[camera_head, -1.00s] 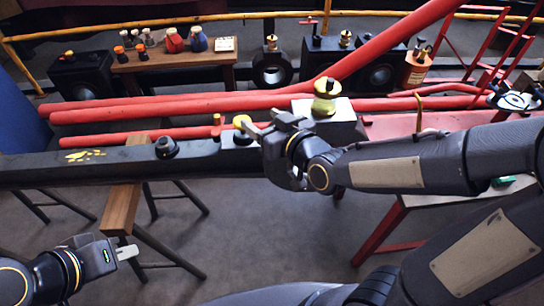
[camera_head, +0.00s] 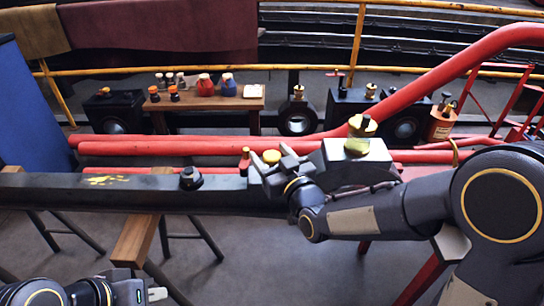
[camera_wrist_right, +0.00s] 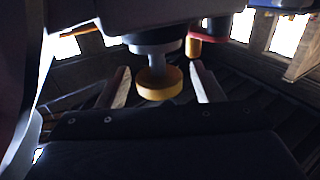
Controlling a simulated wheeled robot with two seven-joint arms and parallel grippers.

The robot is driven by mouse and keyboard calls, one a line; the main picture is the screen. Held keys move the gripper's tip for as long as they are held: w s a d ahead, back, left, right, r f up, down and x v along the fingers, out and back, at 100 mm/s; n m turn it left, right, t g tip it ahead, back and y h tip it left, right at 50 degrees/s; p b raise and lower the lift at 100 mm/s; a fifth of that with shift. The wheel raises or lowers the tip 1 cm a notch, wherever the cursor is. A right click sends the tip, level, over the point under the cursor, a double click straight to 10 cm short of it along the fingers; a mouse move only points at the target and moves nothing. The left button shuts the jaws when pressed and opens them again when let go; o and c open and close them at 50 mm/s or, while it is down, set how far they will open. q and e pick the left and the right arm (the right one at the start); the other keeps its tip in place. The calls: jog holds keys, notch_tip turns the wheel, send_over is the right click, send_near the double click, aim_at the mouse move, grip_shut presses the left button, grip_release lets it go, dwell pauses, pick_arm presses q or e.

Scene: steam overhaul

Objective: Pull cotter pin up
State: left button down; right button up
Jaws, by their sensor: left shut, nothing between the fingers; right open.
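A pin with a round yellow head (camera_head: 271,156), which I take to be the cotter pin, stands up from the long black rod (camera_head: 130,195). My right gripper (camera_head: 273,159) is open at the yellow head. In the right wrist view the yellow head (camera_wrist_right: 160,84) on its grey stem sits between the two spread fingers (camera_wrist_right: 162,88), with a gap on each side. A red pin with an orange top (camera_head: 245,160) stands just left of it and also shows in the wrist view (camera_wrist_right: 194,46). My left gripper (camera_head: 157,294) is shut and empty at the lower left.
A black round knob (camera_head: 191,178) stands on the rod farther left. A brass-topped cup (camera_head: 357,140) stands on a grey block right of my right gripper. Red pipes (camera_head: 200,146) run behind the rod. A wooden trestle (camera_head: 137,240) stands below it.

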jog(key=c, duration=1.3)
jog(key=shift+w+r+p, duration=0.1)
jog(key=shift+r+p, duration=0.75)
jog(key=shift+r, duration=2.1)
grip_shut()
jog(key=o, duration=1.1)
grip_release()
jog(key=shift+o, duration=1)
jog(key=shift+f, duration=0.15)
jog(key=v, duration=0.8)
jog(key=shift+p, duration=0.3)
